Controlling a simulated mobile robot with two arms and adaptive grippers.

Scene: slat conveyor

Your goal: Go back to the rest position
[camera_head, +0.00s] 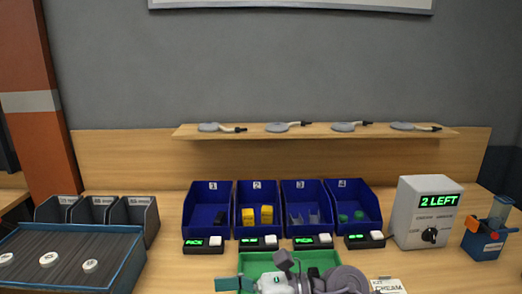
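Grey and whitish machine-like parts (345,279) show at the bottom edge, in front of and over the green tray (252,262). They look like part of my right arm and gripper, cut off by the frame. Small dark blocks stand up from them over the tray, and I cannot make out two clear fingertips or whether they are open or shut. I see nothing held. No arm comes in from the left, and my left gripper does not show.
Blue bins (207,212) line the middle, with lit displays in front. A shelf (315,134) holds several grey tools. A "2 LEFT" box (413,227) and a blue device (483,243) stand right.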

